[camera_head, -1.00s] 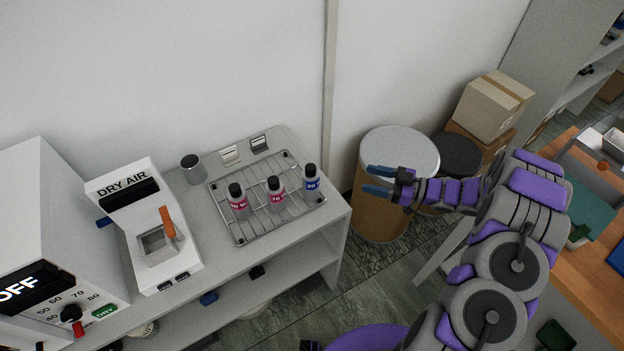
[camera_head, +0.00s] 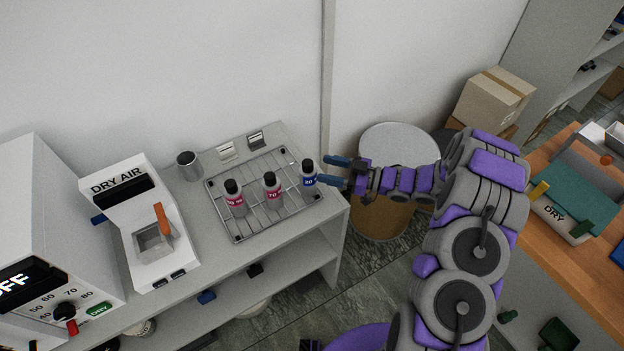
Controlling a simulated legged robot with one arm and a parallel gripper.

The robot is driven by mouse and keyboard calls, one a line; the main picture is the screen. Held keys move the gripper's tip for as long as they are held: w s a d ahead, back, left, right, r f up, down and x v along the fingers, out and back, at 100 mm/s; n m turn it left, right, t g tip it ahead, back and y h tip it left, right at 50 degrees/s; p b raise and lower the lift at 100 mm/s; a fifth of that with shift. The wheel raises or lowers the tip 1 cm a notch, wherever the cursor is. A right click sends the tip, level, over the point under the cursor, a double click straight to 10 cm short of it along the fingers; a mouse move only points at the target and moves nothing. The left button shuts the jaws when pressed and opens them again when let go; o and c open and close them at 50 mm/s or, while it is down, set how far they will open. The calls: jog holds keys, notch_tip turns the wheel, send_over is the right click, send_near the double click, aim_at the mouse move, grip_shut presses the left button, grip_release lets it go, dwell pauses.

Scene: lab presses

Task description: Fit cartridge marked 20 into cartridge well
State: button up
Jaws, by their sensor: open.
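Three bottle-shaped cartridges with black caps stand upright on a wire rack (camera_head: 243,232). The right one has a blue label that looks like 20, the cartridge marked 20 (camera_head: 309,176). The middle cartridge (camera_head: 272,190) has a red label reading 70. The left cartridge (camera_head: 234,198) has a red label too small to read surely. My gripper (camera_head: 334,171) is open and empty, just right of the blue-labelled cartridge, its blue fingertips pointing at it. Whether they touch it I cannot tell. A white DRY AIR unit (camera_head: 170,262) at the left has a square opening, perhaps the cartridge well (camera_head: 152,242), beside an orange lever.
A metal cup (camera_head: 189,166) stands behind the rack. A white cabinet (camera_head: 45,225) with an OFF display and a dial is at the far left. A drum (camera_head: 400,140) and cardboard boxes (camera_head: 495,97) stand behind my arm. A wooden bench (camera_head: 570,258) is at the right.

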aim_at(313, 168)
jog(key=x, duration=0.2)
jog(key=b+x, duration=0.1)
jog(key=x, duration=0.1)
jog(key=shift+s+a, duration=0.2)
jog(key=shift+a, duration=0.1)
jog(key=shift+w+a, duration=0.3)
jog(key=shift+a, duration=0.35)
jog(key=shift+a, duration=0.1)
jog(key=shift+a, duration=0.4)
jog(key=c, duration=0.4)
jog(key=shift+d, duration=0.25)
grip_shut()
